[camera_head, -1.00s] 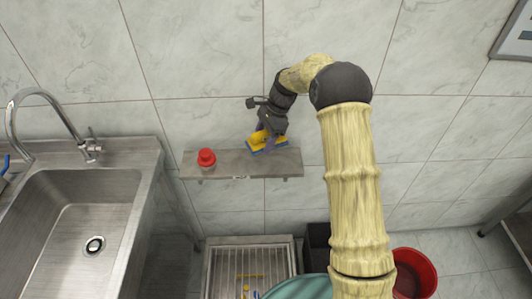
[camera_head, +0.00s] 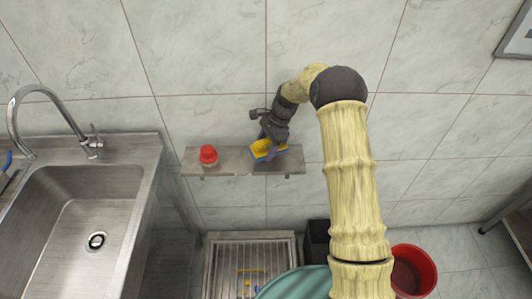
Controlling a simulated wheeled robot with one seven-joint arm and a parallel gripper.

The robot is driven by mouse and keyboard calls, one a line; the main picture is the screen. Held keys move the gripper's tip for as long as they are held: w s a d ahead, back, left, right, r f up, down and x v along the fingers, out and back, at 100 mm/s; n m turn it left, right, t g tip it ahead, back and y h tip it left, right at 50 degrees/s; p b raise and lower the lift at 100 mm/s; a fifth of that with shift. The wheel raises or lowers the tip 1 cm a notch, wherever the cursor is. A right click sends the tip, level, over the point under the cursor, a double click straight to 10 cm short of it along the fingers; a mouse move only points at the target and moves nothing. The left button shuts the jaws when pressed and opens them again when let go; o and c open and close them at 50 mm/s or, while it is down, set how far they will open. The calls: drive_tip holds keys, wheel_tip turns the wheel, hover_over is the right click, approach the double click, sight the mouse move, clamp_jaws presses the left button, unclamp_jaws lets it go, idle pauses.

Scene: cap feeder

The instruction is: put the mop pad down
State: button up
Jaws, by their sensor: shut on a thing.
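The mop pad (camera_head: 262,149), yellow on top with a blue lower edge, is at the right half of the grey wall shelf (camera_head: 225,162). My gripper (camera_head: 267,147) is above it, pointing down, and is shut on it. The pad lies about flat at the shelf's surface. Whether it rests fully on the shelf or hangs just above it, I cannot tell. The gripper's fingers hide part of the pad.
A red-capped container (camera_head: 208,155) stands on the left half of the shelf, with bare shelf between it and the pad. A steel sink (camera_head: 85,205) is at left. Below are a drain rack (camera_head: 230,262), a dark bin (camera_head: 317,240) and a red bucket (camera_head: 413,270).

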drive_tip(key=shift+f+p, duration=0.3)
drive_tip(key=shift+f, duration=1.55)
drive_tip(key=o, duration=0.9)
drive_tip(key=shift+f, duration=0.1)
drive_tip(key=shift+o, duration=0.3)
drive_tip(key=b+v, duration=0.2)
drive_tip(key=v, duration=1)
drive_tip(key=shift+s+d, duration=0.1)
